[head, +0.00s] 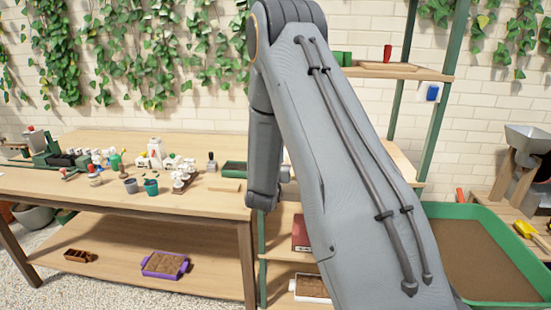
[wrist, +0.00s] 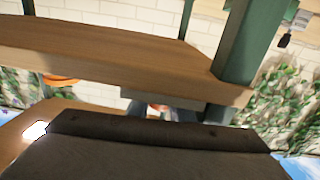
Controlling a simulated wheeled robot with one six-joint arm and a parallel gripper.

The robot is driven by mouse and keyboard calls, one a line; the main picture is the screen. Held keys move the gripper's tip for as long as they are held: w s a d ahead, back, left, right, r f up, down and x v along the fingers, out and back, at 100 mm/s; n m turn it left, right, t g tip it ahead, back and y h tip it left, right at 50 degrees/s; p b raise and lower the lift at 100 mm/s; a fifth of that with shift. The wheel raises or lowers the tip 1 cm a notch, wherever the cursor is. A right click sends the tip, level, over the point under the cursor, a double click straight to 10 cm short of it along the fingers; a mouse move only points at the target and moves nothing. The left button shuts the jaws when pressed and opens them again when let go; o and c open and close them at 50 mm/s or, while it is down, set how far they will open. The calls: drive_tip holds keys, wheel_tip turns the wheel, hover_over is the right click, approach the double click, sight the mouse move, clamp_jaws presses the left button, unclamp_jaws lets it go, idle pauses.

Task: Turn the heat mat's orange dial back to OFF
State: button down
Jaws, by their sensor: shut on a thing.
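In the wrist view, my gripper (wrist: 160,110) shows only as small grey fingertips beyond the dark wrist housing. They are shut on a small orange piece, the dial (wrist: 155,107), just under a pale grey block beside the wooden shelf edge. The dial's pointer and OFF mark are too small and too covered to read. The heat mat itself cannot be made out. In the head view my arm hides the gripper and the dial.
A wooden shelf board (wrist: 110,50) and a green post (wrist: 245,45) stand close to my gripper. In the head view, the potting bench (head: 110,190) holds pots and tools at the left. A green tray of soil (head: 515,245) stands at the right.

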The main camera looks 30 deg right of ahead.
drive_tip(key=c, duration=1.8)
unclamp_jaws()
drive_tip(key=shift+c, duration=0.2)
drive_tip(key=shift+n+y, duration=0.3)
